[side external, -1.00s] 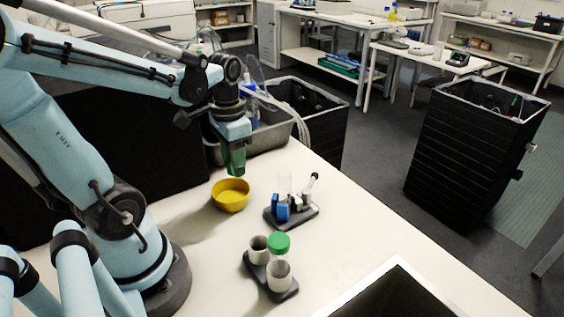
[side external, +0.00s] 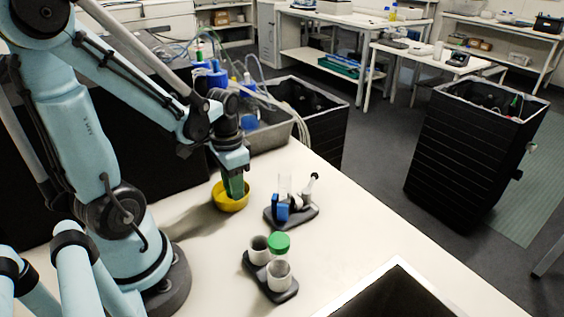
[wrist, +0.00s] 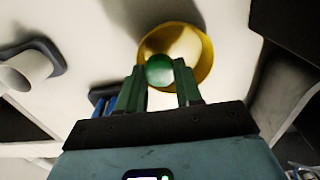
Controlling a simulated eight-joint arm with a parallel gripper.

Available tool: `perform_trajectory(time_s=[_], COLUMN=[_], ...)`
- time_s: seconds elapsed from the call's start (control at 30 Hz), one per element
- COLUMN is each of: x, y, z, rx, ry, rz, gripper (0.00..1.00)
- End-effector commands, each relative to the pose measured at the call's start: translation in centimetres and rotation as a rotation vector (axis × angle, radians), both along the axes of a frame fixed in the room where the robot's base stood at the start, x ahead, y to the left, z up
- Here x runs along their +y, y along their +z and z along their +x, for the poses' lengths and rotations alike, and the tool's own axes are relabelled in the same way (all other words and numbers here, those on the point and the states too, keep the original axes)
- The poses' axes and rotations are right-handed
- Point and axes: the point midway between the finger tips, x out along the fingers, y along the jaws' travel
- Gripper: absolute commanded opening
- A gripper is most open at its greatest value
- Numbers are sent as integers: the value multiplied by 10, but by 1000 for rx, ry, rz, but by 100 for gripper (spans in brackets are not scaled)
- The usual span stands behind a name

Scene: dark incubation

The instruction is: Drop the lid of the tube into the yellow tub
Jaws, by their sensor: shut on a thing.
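My gripper (side external: 236,190) points down, low over the near part of the yellow tub (side external: 230,204). In the wrist view its green fingers are shut on a round green lid (wrist: 159,71), which lies at the fingertips over the tub (wrist: 204,63). The lid is hidden by the fingers in the side view. The tub stands upright on the white table, and its rim is partly covered by the fingers. A clear tube (side external: 285,184) stands in a dark holder to the right of the tub.
Nearer, another dark holder (side external: 287,294) has two pale cups and a green-topped item (side external: 279,241). A grey bin (side external: 267,138) stands behind the tub.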

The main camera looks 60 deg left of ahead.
Motion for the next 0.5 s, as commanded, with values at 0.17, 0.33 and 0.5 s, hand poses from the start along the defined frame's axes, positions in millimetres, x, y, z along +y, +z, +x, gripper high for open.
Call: perform_trajectory(time_s=[0.17, 0.33, 0.5], x=[0, 0, 0], y=[0, 0, 0], z=[0, 0, 0], rx=[0, 0, 0], ry=[0, 0, 0], rz=[0, 0, 0], gripper=[8, 59, 65])
